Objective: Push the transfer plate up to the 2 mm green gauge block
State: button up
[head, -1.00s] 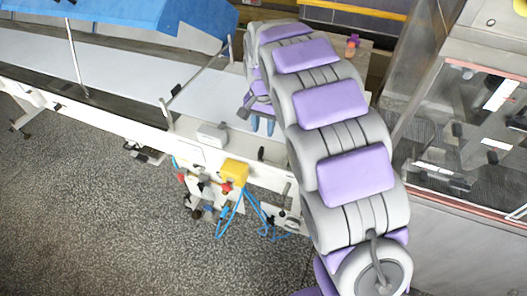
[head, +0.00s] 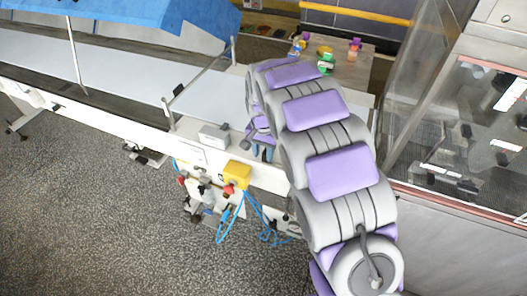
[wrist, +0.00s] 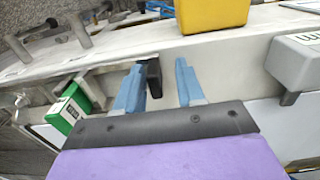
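My gripper (head: 262,152) points down at the near side of the white conveyor frame. In the wrist view its blue fingers (wrist: 160,66) are open. A black handle-like piece (wrist: 154,78) stands between them, close to the left finger, with a clear gap to the right finger. A thin pale metal strip (wrist: 98,74) runs left from that piece; it may be the transfer plate, but I cannot be sure. A green block with a white label (wrist: 68,108), likely the gauge block, is at the left, apart from my fingers. Its printed size is unreadable.
A grey box (head: 213,136) sits on the frame left of my gripper. A yellow box (head: 237,174) with blue hoses is on the frame's front. Coloured blocks (head: 326,62) lie on a table behind. A glass-walled machine (head: 465,130) stands at right.

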jog(key=shift+a, duration=0.1)
jog(key=shift+c, duration=0.6)
jog(key=shift+d+r, duration=0.1)
jog(key=shift+d, duration=0.4)
grip_shut()
jog(key=shift+a, duration=0.1)
jog(key=shift+s+p, duration=0.1)
jog(key=shift+p, duration=0.3)
jog(key=shift+d+p, duration=0.2)
jog(key=shift+p, duration=0.1)
jog(key=shift+s+d, duration=0.1)
jog(key=shift+d, duration=0.15)
jog(key=shift+o, duration=0.6)
grip_release()
